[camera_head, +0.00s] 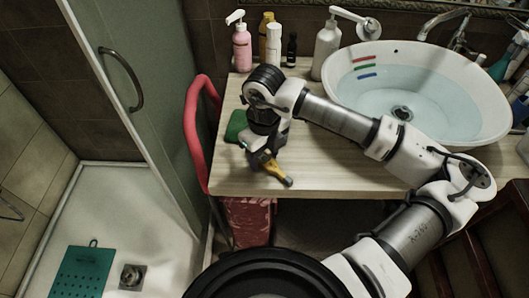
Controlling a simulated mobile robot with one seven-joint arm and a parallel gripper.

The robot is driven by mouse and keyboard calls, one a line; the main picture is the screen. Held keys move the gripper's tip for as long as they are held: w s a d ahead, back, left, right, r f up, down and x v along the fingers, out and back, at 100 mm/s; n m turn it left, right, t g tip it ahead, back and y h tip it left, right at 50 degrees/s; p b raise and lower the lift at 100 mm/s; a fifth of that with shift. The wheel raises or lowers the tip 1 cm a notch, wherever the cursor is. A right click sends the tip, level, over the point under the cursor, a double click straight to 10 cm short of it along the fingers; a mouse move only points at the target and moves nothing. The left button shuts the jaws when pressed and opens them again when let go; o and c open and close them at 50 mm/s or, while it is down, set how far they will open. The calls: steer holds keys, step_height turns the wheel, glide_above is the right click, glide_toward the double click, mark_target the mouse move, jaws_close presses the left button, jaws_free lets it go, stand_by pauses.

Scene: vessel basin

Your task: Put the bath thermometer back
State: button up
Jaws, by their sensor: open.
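A small yellow and grey item (274,171) shows right at my gripper, over the front of the wooden counter; it may be the bath thermometer, but I cannot tell for sure. My gripper (264,157) points down over the counter's left part and is open. The arm and gripper hide part of the item, and I cannot tell whether it touches the fingers. The white basin (488,113) holds water, with red, green and blue strips (366,66) on its far left inner wall.
A green object (236,125) lies just left of my gripper. A pink pump bottle (242,47), a yellow bottle (266,37) and a white pump bottle (326,50) stand along the back. A red rail (191,130) borders the counter's left side. The front counter strip is mostly clear.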

mark_target(265, 158)
steer(key=shift+r, duration=0.1)
step_height(265, 158, up, 12)
steer(key=b, duration=0.3)
